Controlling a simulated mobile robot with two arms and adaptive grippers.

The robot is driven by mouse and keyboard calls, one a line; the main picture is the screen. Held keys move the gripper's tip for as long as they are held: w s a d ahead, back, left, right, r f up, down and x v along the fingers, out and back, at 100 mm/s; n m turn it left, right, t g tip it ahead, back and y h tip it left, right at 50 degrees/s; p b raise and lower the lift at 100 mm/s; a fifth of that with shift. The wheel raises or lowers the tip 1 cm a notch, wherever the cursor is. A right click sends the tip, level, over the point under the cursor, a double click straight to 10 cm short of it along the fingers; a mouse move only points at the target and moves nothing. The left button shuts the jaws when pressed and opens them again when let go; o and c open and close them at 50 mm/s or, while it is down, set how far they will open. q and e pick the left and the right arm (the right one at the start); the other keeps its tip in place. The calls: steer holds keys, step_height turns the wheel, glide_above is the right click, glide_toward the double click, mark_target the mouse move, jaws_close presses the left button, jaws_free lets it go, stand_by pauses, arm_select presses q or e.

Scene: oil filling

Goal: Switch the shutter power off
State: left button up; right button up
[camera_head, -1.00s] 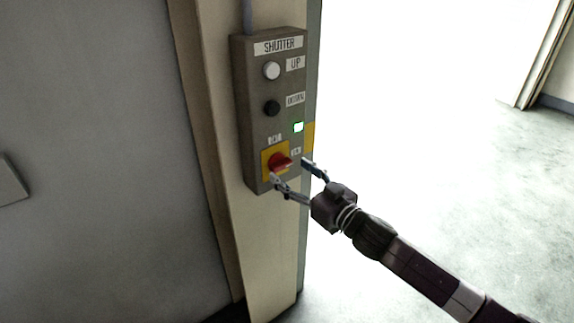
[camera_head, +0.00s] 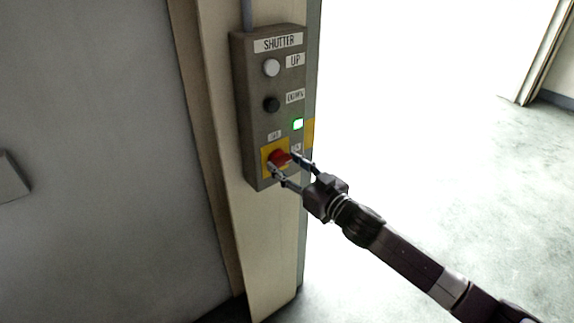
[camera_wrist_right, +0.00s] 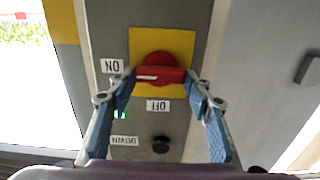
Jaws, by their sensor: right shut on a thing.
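The shutter control box (camera_head: 248,110) is fixed to a pillar. Its red rotary power switch (camera_head: 279,157) sits on a yellow plate near the bottom of the box. The switch also shows in the right wrist view (camera_wrist_right: 160,69), with its handle lying towards the ON label (camera_wrist_right: 111,66); the OFF label (camera_wrist_right: 158,105) is beside the plate. A green lamp (camera_head: 298,124) is lit above the switch. My right gripper (camera_head: 284,164) is shut on the red switch handle, one finger at each end. My left gripper is not in view.
Above the lamp are a white UP button (camera_head: 271,68) and a black DOWN button (camera_head: 271,104). A grey wall (camera_head: 90,150) stands to the left. The bright doorway (camera_head: 410,80) to the right is open, with clear floor.

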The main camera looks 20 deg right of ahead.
steer(key=shift+n, duration=0.4)
steer(key=n, duration=0.3)
steer(key=shift+n+p, duration=0.35)
steer(key=shift+n, duration=0.05)
steer(key=n, duration=0.4)
steer(key=shift+a+n, duration=0.1)
steer(key=shift+n, duration=0.2)
steer(key=n, duration=0.4)
steer(key=shift+f, duration=0.15)
steer(key=n, duration=0.4)
steer(key=shift+a+f+n, duration=0.1)
steer(key=shift+n, duration=0.2)
steer(key=shift+s, duration=0.1)
steer(key=o, duration=1.2)
steer(key=shift+c, duration=0.2)
